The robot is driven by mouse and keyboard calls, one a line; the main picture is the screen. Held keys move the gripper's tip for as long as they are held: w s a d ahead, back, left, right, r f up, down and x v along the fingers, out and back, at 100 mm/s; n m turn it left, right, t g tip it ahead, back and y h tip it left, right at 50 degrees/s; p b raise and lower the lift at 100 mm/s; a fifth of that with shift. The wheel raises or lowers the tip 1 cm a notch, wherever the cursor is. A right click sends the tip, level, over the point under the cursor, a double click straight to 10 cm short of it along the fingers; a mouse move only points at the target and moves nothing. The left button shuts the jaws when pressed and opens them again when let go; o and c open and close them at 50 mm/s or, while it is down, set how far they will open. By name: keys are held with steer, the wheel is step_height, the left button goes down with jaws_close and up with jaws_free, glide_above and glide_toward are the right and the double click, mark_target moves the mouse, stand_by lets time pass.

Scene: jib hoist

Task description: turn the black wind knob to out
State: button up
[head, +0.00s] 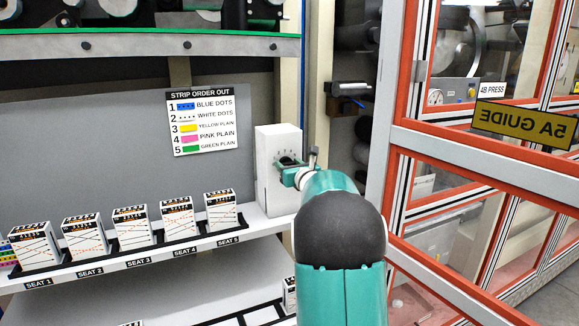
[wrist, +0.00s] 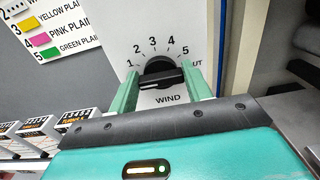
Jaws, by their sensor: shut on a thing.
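The black wind knob (wrist: 160,73) is on a white panel, above the word WIND, in the wrist view. The numbers 1 to 5 arc over it; a label ending in "UT" shows at the right, partly hidden by a finger. The knob's grip bar lies nearly level, slightly higher at its right end; I cannot tell which end is the pointer. My gripper (wrist: 160,78) is shut on the knob, one green finger at each side. In the head view, my gripper (head: 289,174) is at the front of the white box (head: 275,145), hiding part of the dial.
A shelf (head: 140,262) on the left holds several card boxes in seats 1 to 5. A strip order sign (head: 202,121) hangs above it. An orange-framed glass guard (head: 480,165) stands close on the right. A small metal lever (head: 313,157) is beside the box.

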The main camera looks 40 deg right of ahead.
steer(key=m, duration=0.4)
steer(key=shift+d, duration=0.1)
steer(key=shift+f+m, duration=0.2)
steer(key=shift+m, duration=5.05)
steer(key=shift+f+m, duration=0.15)
steer(key=shift+m, duration=5.15)
steer(key=shift+f+m, duration=0.2)
steer(key=shift+m, duration=5.05)
steer(key=o, duration=1)
